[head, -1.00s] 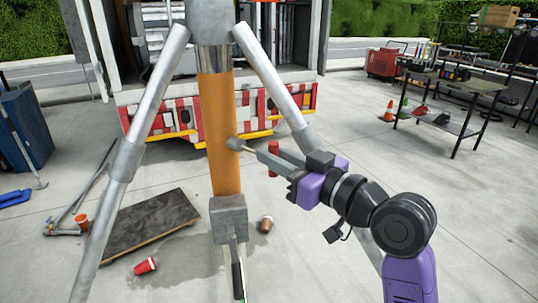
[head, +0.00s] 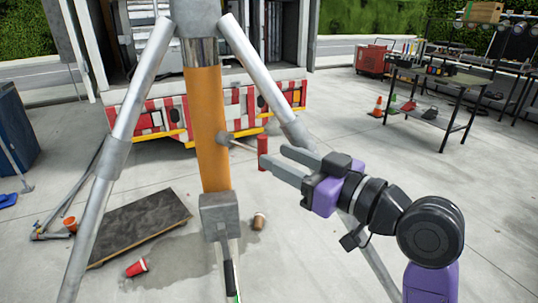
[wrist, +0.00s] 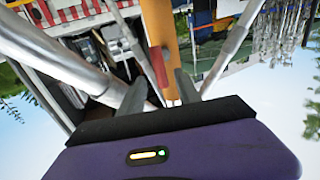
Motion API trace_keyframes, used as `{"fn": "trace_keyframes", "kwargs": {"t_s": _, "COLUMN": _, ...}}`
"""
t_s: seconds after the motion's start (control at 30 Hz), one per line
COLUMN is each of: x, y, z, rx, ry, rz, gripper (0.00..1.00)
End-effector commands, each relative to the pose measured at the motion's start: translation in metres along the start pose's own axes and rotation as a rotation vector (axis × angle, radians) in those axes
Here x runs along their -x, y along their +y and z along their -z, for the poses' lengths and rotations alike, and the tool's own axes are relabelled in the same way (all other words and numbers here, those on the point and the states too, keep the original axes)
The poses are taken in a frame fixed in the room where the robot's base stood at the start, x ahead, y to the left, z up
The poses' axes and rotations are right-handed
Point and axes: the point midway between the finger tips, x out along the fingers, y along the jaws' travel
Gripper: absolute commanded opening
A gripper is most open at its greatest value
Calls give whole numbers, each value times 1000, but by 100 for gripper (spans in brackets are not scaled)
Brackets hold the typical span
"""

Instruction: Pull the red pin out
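The red pin (head: 263,146) is an upright red handle on the end of a thin grey rod. The rod runs into the side of the orange column (head: 207,110). My gripper (head: 274,154) is open just right of the red handle, its two grey fingers pointing at it. The lower fingertip overlaps the handle's lower part in the head view; I cannot tell whether they touch. In the wrist view the red handle (wrist: 160,66) shows ahead, between the lines of the two spread fingers (wrist: 162,88).
Silver tripod legs (head: 270,85) flank the column, one behind my gripper. A grey block (head: 217,215) sits at its foot. Cups (head: 137,267) and a dark board (head: 140,225) lie on the floor at left. A red-striped truck rear (head: 240,105) stands behind.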

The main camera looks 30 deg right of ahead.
Motion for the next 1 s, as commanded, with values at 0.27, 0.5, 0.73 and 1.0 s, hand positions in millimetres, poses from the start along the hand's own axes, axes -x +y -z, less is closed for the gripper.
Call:
{"fn": "trace_keyframes", "kwargs": {"t_s": 0.27, "x": 30, "y": 0, "z": 0, "rx": 0, "ry": 1, "rz": -1, "gripper": 40}}
{"fn": "trace_keyframes", "kwargs": {"t_s": 0.5, "x": 32, "y": 0, "z": 0, "rx": 0, "ry": -1, "rz": -1, "gripper": 40}}
{"fn": "trace_keyframes", "kwargs": {"t_s": 0.73, "x": 32, "y": 0, "z": 0, "rx": 0, "ry": 0, "rz": 0, "gripper": 40}}
{"fn": "trace_keyframes", "kwargs": {"t_s": 1.0, "x": 32, "y": 10, "z": 17, "rx": -23, "ry": 70, "rz": -42, "gripper": 40}}
